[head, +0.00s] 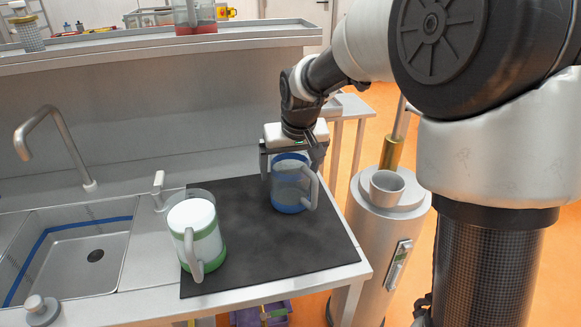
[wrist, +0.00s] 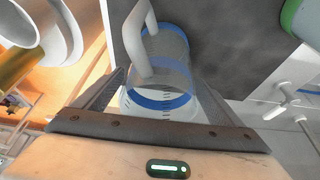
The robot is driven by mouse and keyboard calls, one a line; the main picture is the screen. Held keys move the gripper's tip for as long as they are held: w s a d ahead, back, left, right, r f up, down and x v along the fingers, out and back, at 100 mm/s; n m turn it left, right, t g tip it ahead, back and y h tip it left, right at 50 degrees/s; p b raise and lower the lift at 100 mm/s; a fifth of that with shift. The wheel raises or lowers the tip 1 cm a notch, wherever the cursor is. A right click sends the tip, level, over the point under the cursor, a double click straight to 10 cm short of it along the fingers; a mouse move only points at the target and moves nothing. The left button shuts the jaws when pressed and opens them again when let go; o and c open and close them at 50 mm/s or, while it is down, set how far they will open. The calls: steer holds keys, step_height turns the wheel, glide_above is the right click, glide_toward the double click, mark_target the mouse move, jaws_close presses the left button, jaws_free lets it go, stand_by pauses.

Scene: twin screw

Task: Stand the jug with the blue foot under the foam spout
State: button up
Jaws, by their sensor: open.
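The jug with the blue foot (head: 290,187) stands upright on the dark mat (head: 245,240). It is clear, with a blue rim and a pale handle on its right side. My gripper (head: 291,162) is open at its top, pointing down, one finger on each side of the rim. In the wrist view the jug (wrist: 160,75) shows between the spread fingers (wrist: 158,88); I cannot tell whether they touch it. I cannot make out for certain which fitting is the foam spout.
A green-footed jug (head: 207,240) with white contents stands left on the mat. A sink (head: 80,245) with a curved tap (head: 60,130) lies further left. A grey round pedestal (head: 375,235) bearing a cup (head: 387,188) stands right of the bench. The mat's front right is clear.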

steer(key=a+p+v, duration=0.1)
steer(key=p+v, duration=0.1)
steer(key=v, duration=1)
steer(key=s+d+m, duration=0.1)
steer(key=s+d, duration=0.4)
steer(key=s, duration=0.7)
steer(key=s+d+m+t+h, duration=0.1)
steer(key=s+d, duration=0.5)
steer(key=s, duration=0.6)
steer(key=shift+f, duration=0.45)
steer(key=shift+s+d, duration=0.1)
